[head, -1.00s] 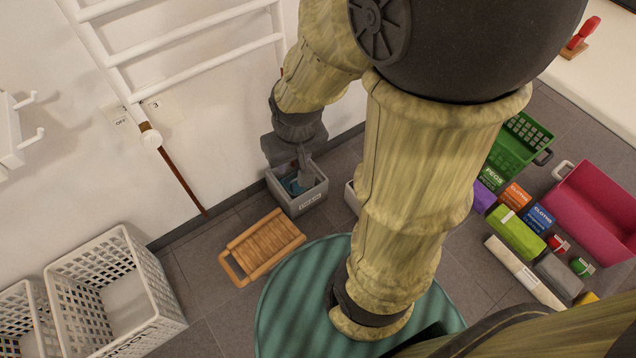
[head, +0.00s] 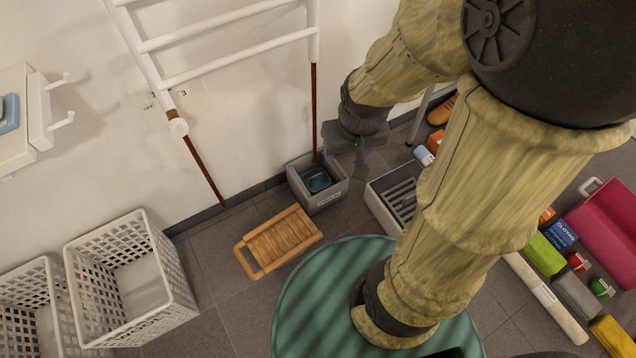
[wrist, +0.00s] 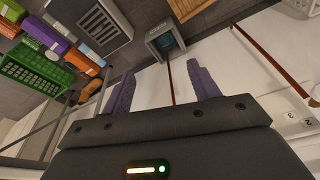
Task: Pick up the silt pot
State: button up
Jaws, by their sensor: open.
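No label that I can read names the silt pot. A blue, rounded object (head: 317,180) sits inside a small grey bin (head: 326,200) against the wall; it may be the pot, but I cannot tell. The bin also shows at the top of the wrist view (wrist: 152,41), with the blue thing (wrist: 166,41) inside. My gripper (head: 358,163) is above and just right of the bin in the head view. In the wrist view its two purple fingers (wrist: 162,80) are spread apart with nothing held between them.
A grey grated tray (head: 381,212) stands right of the bin. A wooden slatted board (head: 279,242) lies in front. White baskets (head: 128,278) stand at left. A brown pole (head: 314,110) and white rack (head: 228,65) are close to the bin.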

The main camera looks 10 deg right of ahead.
jog(key=w+f+n+b, duration=0.2)
jog(key=w+f+b, duration=0.4)
jog(key=w+f, duration=1)
jog(key=n+b, duration=0.2)
jog(key=b, duration=0.4)
send_over(317, 175)
jog(key=s, duration=0.3)
jog(key=s+x, duration=0.2)
jog(key=x, duration=1)
jog(key=s+f+x, duration=0.1)
jog(key=s+x, duration=0.2)
jog(key=x, duration=0.9)
jog(key=shift+d+g+y, duration=0.3)
jog(key=shift+d+g, duration=0.1)
jog(key=shift+s+f, duration=0.1)
jog(key=shift+s, duration=0.05)
notch_tip(317, 175, down, 12)
jog(key=w+b, duration=0.1)
jog(key=b, duration=0.6)
jog(key=shift+w+a+b, duration=0.3)
jog(key=shift+b, duration=0.05)
jog(key=f+b, duration=0.1)
jog(key=w+f+b, duration=0.1)
jog(key=f+b, duration=0.3)
jog(key=shift+w+a, duration=0.15)
jog(key=shift+w, duration=0.1)
